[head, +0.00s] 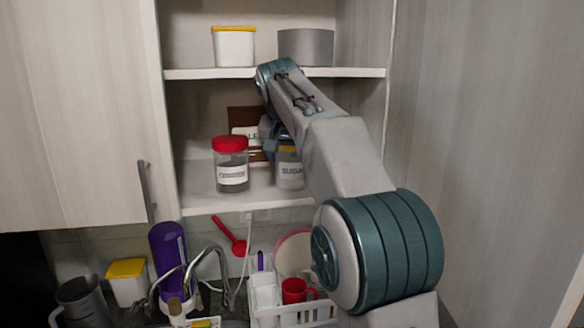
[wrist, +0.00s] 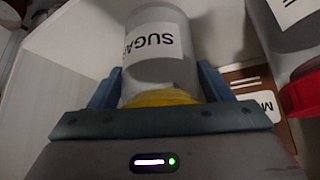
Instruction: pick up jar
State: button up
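A clear jar with a yellow lid and a white SUGAR label (head: 290,170) stands upright on the lower shelf, partly hidden behind my arm in the head view. In the wrist view this sugar jar (wrist: 158,50) appears upside down, its yellow lid (wrist: 160,97) close to my palm. My gripper (wrist: 160,66) has one finger on each side of the jar. The fingertips lie very close to its sides; I cannot tell whether they press on it. In the head view my gripper is mostly hidden by my arm.
A red-lidded jar (head: 231,168) stands left of the sugar jar. Its red lid also shows at the wrist view's right edge (wrist: 301,95). A brown panel with labels (head: 245,118) is behind. The upper shelf (head: 200,73) is above my wrist; the cupboard's side wall is to the right.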

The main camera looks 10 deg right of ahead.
jog(key=c, duration=0.5)
jog(key=shift+r, duration=0.1)
jog(key=shift+r+b, duration=0.25)
jog(key=shift+b, duration=0.05)
